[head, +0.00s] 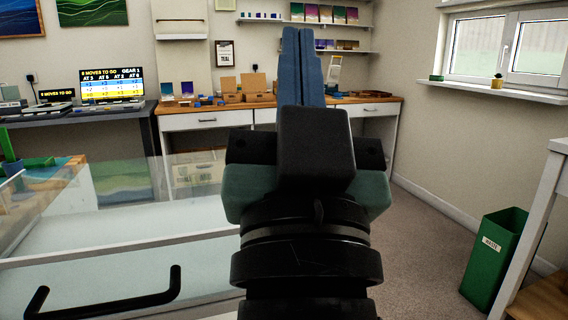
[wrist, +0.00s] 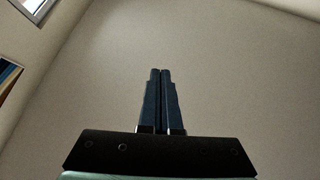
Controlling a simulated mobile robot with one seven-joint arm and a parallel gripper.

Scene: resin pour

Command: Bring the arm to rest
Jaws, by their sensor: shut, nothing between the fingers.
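My gripper (head: 299,36) stands upright in the middle of the head view, raised in front of the far workbench, with its fingers pointing up. The two blue-grey fingers are together with nothing between them. In the wrist view, my gripper (wrist: 161,72) is also shut and empty, against a plain wall and ceiling. The arm hides part of the bench and floor behind it.
A glass-sided case (head: 120,225) with a black handle is close at left. A wooden-topped bench (head: 215,119) with boxes lies behind. A green waste bin (head: 494,258) stands at right by a white table leg (head: 530,220). Carpet (head: 420,240) between is clear.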

